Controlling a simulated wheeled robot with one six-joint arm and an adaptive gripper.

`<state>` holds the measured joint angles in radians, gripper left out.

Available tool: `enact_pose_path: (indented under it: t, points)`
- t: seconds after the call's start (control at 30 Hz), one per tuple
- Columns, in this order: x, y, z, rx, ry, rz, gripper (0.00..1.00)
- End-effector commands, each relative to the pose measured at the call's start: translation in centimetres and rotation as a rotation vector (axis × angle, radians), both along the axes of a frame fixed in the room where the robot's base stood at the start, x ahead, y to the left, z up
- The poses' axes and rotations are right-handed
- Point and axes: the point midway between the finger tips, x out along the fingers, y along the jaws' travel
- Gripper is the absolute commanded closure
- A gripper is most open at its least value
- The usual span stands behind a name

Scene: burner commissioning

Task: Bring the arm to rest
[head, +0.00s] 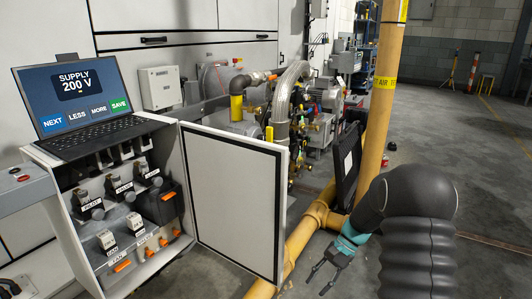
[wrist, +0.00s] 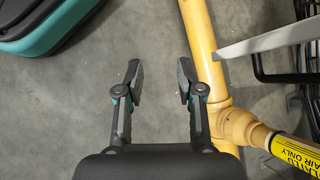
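My gripper (head: 330,270) hangs low at the lower right of the head view, beside the yellow pipe, with my dark arm bent above it. In the wrist view my gripper (wrist: 160,82) points down at bare concrete floor. Its two fingers are apart and nothing is between them. The yellow pipe (wrist: 203,45) runs just right of the fingers in the wrist view; I cannot tell how far below them it lies.
An open cabinet door (head: 235,200) stands left of my gripper. The cabinet holds labelled modules, with a laptop (head: 75,95) reading "SUPPLY 200 V" on top. A yellow post (head: 382,90) rises behind my arm. Open floor (head: 480,150) lies to the right.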

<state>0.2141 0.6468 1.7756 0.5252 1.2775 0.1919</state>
Motion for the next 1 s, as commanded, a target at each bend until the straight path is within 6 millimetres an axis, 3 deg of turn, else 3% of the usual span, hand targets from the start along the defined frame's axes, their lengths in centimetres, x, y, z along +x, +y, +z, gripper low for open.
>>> enact_pose_path:
  t: [0.03, 0.5, 1.0]
  points:
    - [-0.9, -0.1, 1.4, -0.03, -0.04, 0.033, 0.63]
    - [-9.1, -1.8, 10.7, -0.291, -0.368, 0.326, 0.63]
    - [-17.9, -2.3, 18.6, -0.511, -0.675, 0.53, 0.63]
